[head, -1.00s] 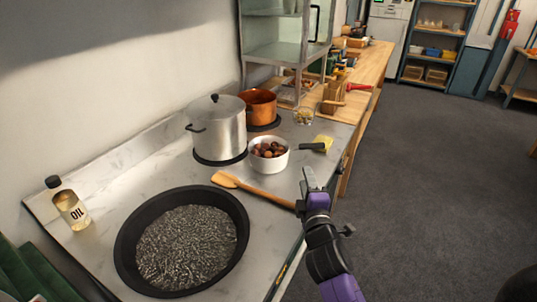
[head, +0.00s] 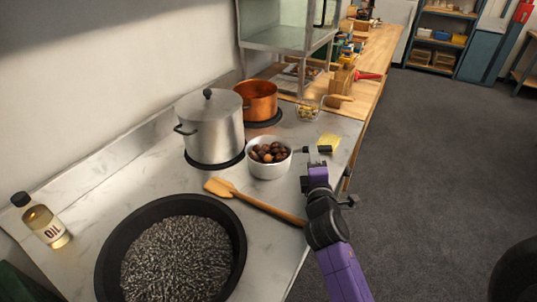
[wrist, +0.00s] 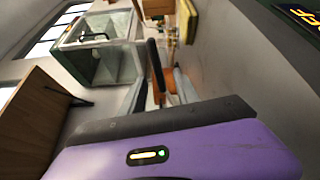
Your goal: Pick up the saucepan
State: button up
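The saucepan (head: 269,168) is a small white pan full of brown chestnuts. It stands on the marble-look counter in the middle of the head view, right of the large steel pot. Its dark handle points right, toward my gripper (head: 317,156), which covers much of it. My gripper is at the handle in the picture; I cannot tell whether it touches it or how its fingers stand.
The lidded steel pot (head: 213,130) and a copper pot (head: 259,99) stand behind the saucepan. A wooden spatula (head: 258,203) lies in front, near my forearm. A black pan (head: 115,240) and an oil bottle (head: 43,222) are at left. A yellow item (head: 329,142) lies behind the gripper.

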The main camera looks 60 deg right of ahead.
jog(key=p+x, duration=0.1)
jog(key=x, duration=0.6)
jog(key=shift+w+d, duration=0.15)
jog(key=shift+w, duration=0.25)
grip_shut()
dwell(1.0)
jog(key=shift+r, duration=0.15)
